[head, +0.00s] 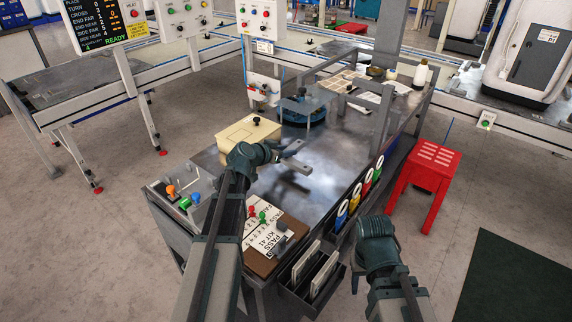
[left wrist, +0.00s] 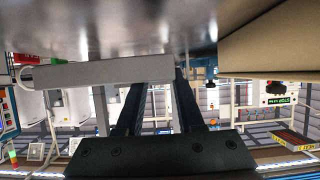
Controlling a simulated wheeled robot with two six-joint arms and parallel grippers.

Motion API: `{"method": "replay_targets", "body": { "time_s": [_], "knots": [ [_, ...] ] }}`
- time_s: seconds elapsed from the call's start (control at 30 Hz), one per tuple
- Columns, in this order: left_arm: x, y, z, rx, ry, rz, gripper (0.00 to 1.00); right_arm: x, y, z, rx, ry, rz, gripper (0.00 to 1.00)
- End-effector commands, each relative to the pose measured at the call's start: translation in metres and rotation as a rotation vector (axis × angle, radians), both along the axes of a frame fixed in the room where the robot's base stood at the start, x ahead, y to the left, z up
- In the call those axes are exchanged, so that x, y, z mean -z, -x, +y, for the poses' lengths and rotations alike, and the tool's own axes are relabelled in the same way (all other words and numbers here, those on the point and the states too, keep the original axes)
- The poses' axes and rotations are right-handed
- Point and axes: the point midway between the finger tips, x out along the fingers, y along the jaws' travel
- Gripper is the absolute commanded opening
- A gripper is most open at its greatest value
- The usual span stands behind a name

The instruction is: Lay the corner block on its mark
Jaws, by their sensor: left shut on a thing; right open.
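My left gripper (head: 286,155) is shut on a grey block and holds it over the dark metal bench top, right of the beige box. The block (head: 297,147) is pale grey. In the left wrist view it is a long grey bar (left wrist: 90,73) reaching left from the fingers, close to the bench surface, with a gap visible. I take it as the corner block. I cannot make out its mark. My right gripper (head: 385,228) is open and empty, beyond the bench's right front edge; its fingertips are mostly hidden.
A beige box (head: 247,134) stands left of the held block. A board with labels and pegs (head: 268,240) lies at the near end. A blue round fixture (head: 301,110) and upright posts stand farther back. A red stool (head: 423,175) stands right.

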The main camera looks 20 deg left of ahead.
Motion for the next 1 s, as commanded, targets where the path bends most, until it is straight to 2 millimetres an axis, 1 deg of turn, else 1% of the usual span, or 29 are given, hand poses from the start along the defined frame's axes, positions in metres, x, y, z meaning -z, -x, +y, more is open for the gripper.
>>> {"method": "replay_targets", "body": {
  "time_s": [0.07,0.13,0.4,0.7,0.83,0.87,0.9,1.0],
  "knots": [
    [0.001,0.0,0.0,0.0,0.001,-0.001,0.0,0.002,0.0,0.0,0.0,0.0,0.0,0.5],
    [0.007,0.0,0.0,0.0,0.001,-0.001,0.0,0.007,0.0,0.0,0.0,0.0,0.0,0.5],
    [0.037,0.0,0.0,0.0,0.001,-0.001,0.0,0.038,0.0,0.0,0.0,0.0,0.0,0.5],
    [0.036,0.0,0.0,0.0,0.001,-0.001,0.0,0.036,0.0,0.0,0.0,0.0,0.0,0.5],
    [0.04,0.0,0.0,0.0,0.001,-0.001,0.0,0.04,0.0,0.0,0.0,0.0,0.0,0.5],
    [0.039,0.0,0.0,0.0,0.0,0.0,0.42,0.039,0.0,0.0,0.0,0.0,0.0,0.5],
    [0.038,0.0,0.0,0.0,0.0,0.0,0.49,0.038,0.0,0.0,0.0,0.0,0.0,0.5],
    [0.038,0.0,0.0,0.0,0.0,0.0,0.67,0.038,0.0,0.0,0.0,0.0,0.0,0.5]
  ]
}}
